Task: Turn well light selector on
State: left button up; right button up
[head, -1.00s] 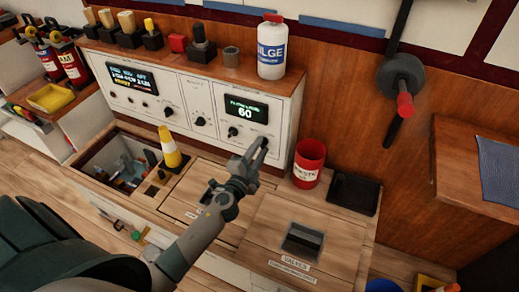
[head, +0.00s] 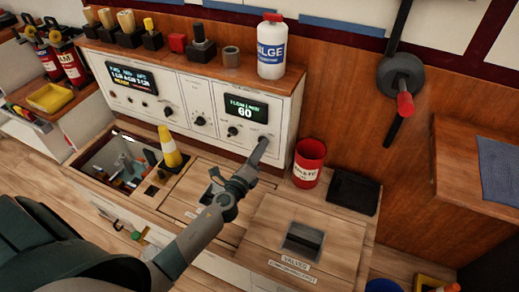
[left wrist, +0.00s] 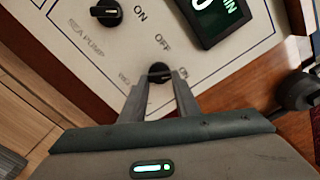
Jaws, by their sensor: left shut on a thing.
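The white control panel (head: 184,114) stands at the back of the counter. In the left wrist view a small black selector knob (left wrist: 159,71) sits beside an OFF mark, its own label mostly hidden. My left gripper (head: 264,142) reaches the panel's lower right, below the green display reading 60 (head: 246,108). In the left wrist view its two fingers (left wrist: 160,84) are on either side of the knob, shut on it. The fingers partly cover the knob, so its pointer angle cannot be told. My right gripper is in no view.
Another black knob (left wrist: 106,12), marked SEA PUMP and ON, is close by. A red can (head: 309,163) and a black tray (head: 352,192) stand right of my gripper. A white bottle (head: 271,48) is on the panel's top.

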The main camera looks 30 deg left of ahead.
pick_arm(q)
jog(key=shift+f+m, duration=0.1)
jog(key=shift+m, duration=1)
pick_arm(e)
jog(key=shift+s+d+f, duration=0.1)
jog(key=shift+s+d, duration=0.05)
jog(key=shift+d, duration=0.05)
pick_arm(q)
jog(key=o, duration=1)
jog(key=shift+o, duration=0.2)
jog(key=shift+s, duration=0.15)
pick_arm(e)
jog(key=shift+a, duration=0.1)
pick_arm(q)
jog(key=s+d+b, duration=0.1)
jog(key=s+b, duration=0.2)
jog(key=s, duration=1.4)
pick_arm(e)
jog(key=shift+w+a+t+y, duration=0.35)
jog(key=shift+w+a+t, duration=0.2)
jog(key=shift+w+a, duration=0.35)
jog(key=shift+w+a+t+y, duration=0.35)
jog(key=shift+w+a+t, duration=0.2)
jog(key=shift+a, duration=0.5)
